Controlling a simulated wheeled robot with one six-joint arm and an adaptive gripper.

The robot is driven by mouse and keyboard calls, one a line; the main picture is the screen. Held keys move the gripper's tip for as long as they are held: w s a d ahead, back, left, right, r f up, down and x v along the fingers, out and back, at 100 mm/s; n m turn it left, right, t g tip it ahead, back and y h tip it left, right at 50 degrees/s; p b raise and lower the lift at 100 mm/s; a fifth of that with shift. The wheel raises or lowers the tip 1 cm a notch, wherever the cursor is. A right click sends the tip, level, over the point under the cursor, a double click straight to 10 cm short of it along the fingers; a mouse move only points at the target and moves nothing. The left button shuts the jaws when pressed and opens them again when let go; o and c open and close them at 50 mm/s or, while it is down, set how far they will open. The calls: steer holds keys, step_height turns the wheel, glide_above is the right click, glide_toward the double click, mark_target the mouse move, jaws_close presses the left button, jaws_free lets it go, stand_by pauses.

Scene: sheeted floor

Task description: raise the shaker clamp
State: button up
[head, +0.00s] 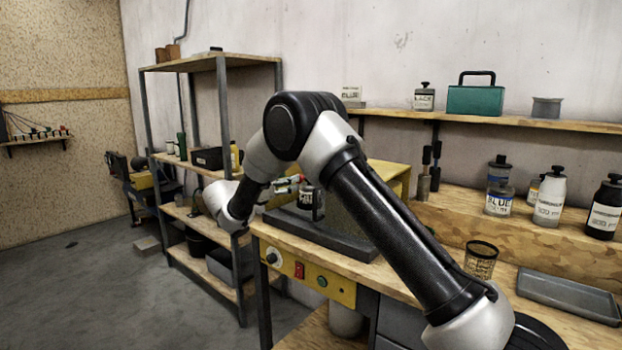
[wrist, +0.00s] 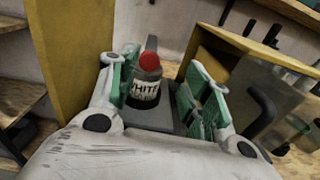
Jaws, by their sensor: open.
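The shaker is on the bench, with a dark grey base (head: 322,232) and yellow frame (head: 398,178). In the wrist view, yellow frame panels (wrist: 75,50) stand on both sides. A grey bottle (wrist: 145,90) with a white label reading "WHIT" stands in the shaker. A red rounded piece (wrist: 149,61) sits on its top; I cannot tell whether it is a cap or the clamp's knob. A dark upright bar (wrist: 151,44) shows behind it. My gripper (wrist: 160,84) is open, its green-padded fingers to either side of the bottle, with a gap at the right. My arm hides part of the shaker in the head view.
A yellow control panel (head: 305,278) with a red switch is on the bench front. A mesh cup (head: 481,258) and grey tray (head: 570,296) lie to the right. Bottles (head: 549,198) stand on the back ledge. A shelf rack (head: 222,160) stands at the left.

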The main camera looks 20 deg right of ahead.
steer(key=shift+n+t, duration=0.4)
steer(key=x, duration=0.5)
steer(key=w+f+x, duration=0.1)
steer(key=x, duration=0.2)
steer(key=shift+a, duration=0.35)
jaws_close()
